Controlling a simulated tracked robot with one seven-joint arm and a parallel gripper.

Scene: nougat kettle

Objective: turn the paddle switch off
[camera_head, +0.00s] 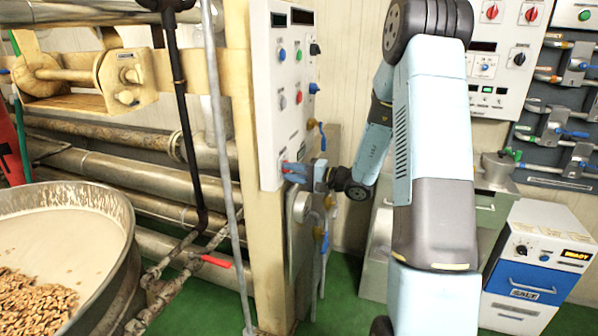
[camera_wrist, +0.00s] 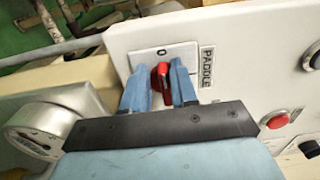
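The paddle switch is a red knob (camera_wrist: 161,78) on a pale plate marked "0", beside a "PADDLE" label (camera_wrist: 207,67). In the wrist view, my gripper (camera_wrist: 160,84) has one blue finger on each side of the knob. The knob's long side runs roughly up the picture, towards the "0". The fingers hide its lower part and any other marking there. In the head view, my gripper (camera_head: 306,174) is at the lower end of the white control panel (camera_head: 268,100), and the knob is mostly hidden.
Other knobs and buttons sit higher on the panel; a red button (camera_wrist: 278,120) is nearest in the wrist view. A round gauge-like part (camera_wrist: 38,132) lies left of my gripper. The kettle (camera_head: 75,225) with nuts stands at left. Valves with blue handles (camera_head: 322,135) are beside the panel.

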